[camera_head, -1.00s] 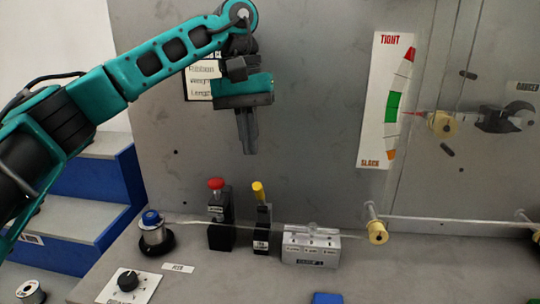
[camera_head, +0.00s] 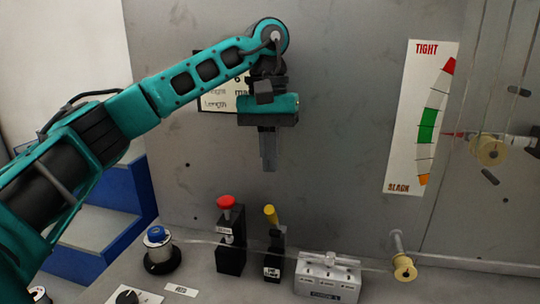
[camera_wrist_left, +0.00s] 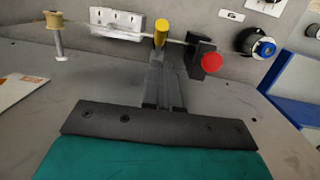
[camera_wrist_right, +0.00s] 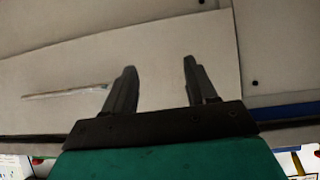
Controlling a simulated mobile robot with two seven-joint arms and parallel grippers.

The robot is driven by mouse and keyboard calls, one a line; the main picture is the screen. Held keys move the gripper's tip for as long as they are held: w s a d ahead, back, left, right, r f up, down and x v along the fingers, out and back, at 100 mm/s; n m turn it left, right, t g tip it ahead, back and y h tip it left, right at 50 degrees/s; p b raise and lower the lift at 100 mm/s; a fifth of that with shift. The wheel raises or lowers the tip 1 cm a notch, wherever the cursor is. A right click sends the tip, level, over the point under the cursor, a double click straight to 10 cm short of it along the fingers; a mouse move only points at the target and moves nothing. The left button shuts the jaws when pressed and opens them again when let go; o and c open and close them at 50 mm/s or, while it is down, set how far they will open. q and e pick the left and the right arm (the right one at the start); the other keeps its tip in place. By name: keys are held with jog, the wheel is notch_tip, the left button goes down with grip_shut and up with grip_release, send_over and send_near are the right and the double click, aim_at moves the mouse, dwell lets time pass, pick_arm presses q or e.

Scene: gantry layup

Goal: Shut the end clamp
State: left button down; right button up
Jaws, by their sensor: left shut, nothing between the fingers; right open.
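A small black clamp with a yellow handle (camera_head: 271,214) stands on the bench in the head view, its handle upright and leaning slightly left. Its label is too small to read, so I cannot be sure it is the end clamp. The yellow handle also shows in the left wrist view (camera_wrist_left: 161,33), just beyond the fingertips. My left gripper (camera_head: 268,168) is shut and empty, pointing down above the yellow handle and apart from it in the head view. My right gripper (camera_wrist_right: 160,66) is open and empty in the right wrist view, away from the clamp.
A black unit with a red knob (camera_head: 226,202) stands left of the clamp, and a grey block (camera_head: 328,278) stands right. A thin strand runs from the spool (camera_head: 158,238) past these to a yellow roller (camera_head: 404,268). A tension gauge (camera_head: 422,118) hangs on the back panel.

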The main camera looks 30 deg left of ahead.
pick_arm(q)
send_over(275, 223)
jog(key=w+a, duration=0.1)
jog(key=f, duration=0.6)
jog(key=shift+a+f, duration=0.2)
jog(key=shift+f, duration=0.1)
pick_arm(e)
jog(key=shift+w, duration=0.25)
pick_arm(q)
jog(key=shift+w, duration=0.1)
pick_arm(e)
jog(key=shift+s, duration=0.1)
